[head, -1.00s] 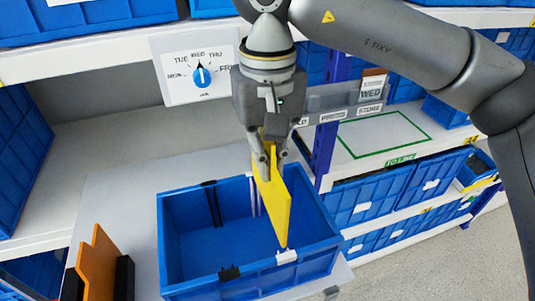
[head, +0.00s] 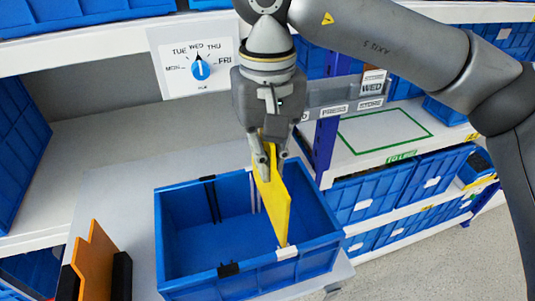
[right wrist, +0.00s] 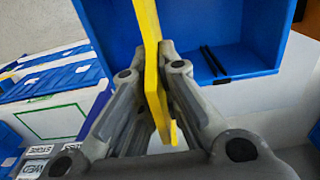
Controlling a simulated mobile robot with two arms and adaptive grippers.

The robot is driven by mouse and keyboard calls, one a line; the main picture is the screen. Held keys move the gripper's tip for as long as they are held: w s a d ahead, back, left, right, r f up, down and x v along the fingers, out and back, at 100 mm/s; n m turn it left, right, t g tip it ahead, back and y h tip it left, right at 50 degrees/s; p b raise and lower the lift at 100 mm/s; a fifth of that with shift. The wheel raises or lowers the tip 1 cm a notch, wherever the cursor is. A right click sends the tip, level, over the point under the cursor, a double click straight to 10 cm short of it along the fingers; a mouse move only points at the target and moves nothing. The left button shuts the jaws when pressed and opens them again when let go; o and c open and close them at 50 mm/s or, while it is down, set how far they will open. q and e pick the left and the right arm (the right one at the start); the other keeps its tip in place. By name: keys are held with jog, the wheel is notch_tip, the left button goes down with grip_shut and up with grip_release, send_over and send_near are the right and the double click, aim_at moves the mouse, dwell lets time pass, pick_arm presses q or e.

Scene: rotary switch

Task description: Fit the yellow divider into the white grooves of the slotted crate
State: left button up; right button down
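The yellow divider (head: 274,195) is a flat panel, held upright by my right gripper (head: 270,158), which is shut on its upper edge. The right wrist view also shows the divider (right wrist: 152,70) between the fingers (right wrist: 148,80). The blue slotted crate (head: 175,235) stands open on the grey surface below. It has white grooves at the far wall (head: 254,190) and the near wall (head: 287,252), and black grooves to their left (head: 229,269). The divider's lower near corner is close to the near white groove; I cannot tell whether it is inside. My left gripper is not in view.
An orange panel (head: 97,262) stands in black holders (head: 121,276) left of the crate. A dial sign (head: 199,68) hangs behind. Shelves with blue bins (head: 380,197) stand at the right. Grey surface (head: 125,190) is clear behind and left of the crate.

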aim_at(267, 208)
jog(key=shift+f+b, duration=0.3)
jog(key=shift+f, duration=0.1)
jog(key=shift+f+b, duration=4.85)
jog(key=shift+f, duration=0.95)
jog(key=c, duration=1.6)
grip_release()
jog(key=shift+o, duration=0.2)
jog(key=shift+r, duration=0.1)
notch_tip(267, 208, up, 12)
jog(key=shift+f, duration=0.1)
